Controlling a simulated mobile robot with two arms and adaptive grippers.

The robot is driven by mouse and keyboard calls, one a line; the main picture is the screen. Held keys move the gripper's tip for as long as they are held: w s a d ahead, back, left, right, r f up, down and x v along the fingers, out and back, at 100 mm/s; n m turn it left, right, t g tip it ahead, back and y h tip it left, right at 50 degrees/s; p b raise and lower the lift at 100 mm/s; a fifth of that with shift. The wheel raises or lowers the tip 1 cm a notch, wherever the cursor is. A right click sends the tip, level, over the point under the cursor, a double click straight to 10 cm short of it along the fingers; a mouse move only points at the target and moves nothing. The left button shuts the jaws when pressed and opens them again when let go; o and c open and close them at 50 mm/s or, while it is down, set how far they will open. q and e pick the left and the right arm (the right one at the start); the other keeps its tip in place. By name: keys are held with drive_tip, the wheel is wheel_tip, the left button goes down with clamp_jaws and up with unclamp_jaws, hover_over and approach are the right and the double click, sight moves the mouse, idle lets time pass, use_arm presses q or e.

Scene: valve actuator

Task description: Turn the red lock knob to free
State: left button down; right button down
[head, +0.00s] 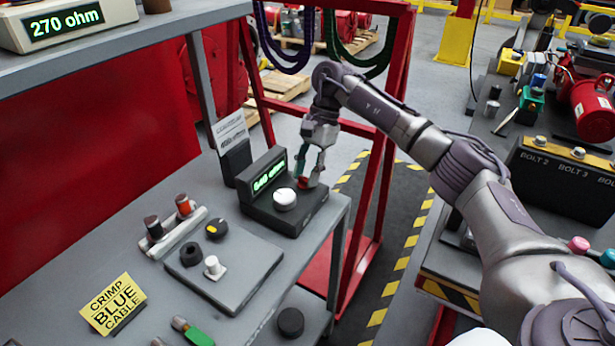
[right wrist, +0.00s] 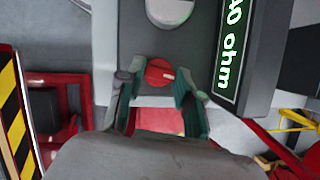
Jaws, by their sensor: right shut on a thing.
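The red lock knob (head: 304,183) sits at the right end of a dark box (head: 262,212) with a white dial (head: 285,199) and a green ohm display (head: 269,175). My right gripper (head: 308,172) reaches down onto the knob from above. In the right wrist view the red knob (right wrist: 159,72) lies between the two green-padded fingers of my right gripper (right wrist: 160,82), which is shut on it. A pale mark shows on the knob's right side. In the head view the fingers partly cover the knob. My left gripper is not in view.
A sign holder (head: 235,150) stands behind the box. A grey plate with knobs (head: 235,285) and a yellow crimp sign (head: 113,303) are on the bench nearer me. A red frame (head: 385,150) stands just beyond the bench's right edge.

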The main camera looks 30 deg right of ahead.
drive_tip(key=shift+w+n+g+b, duration=0.1)
drive_tip(key=shift+n+g+b, duration=0.2)
drive_tip(key=shift+n, duration=0.5)
drive_tip(key=shift+r+h, duration=0.1)
drive_tip(key=shift+h, duration=0.2)
drive_tip(key=c, duration=0.8)
unclamp_jaws()
drive_tip(key=shift+o, duration=0.2)
drive_tip(key=v, duration=1.2)
drive_tip(key=shift+w, duration=0.1)
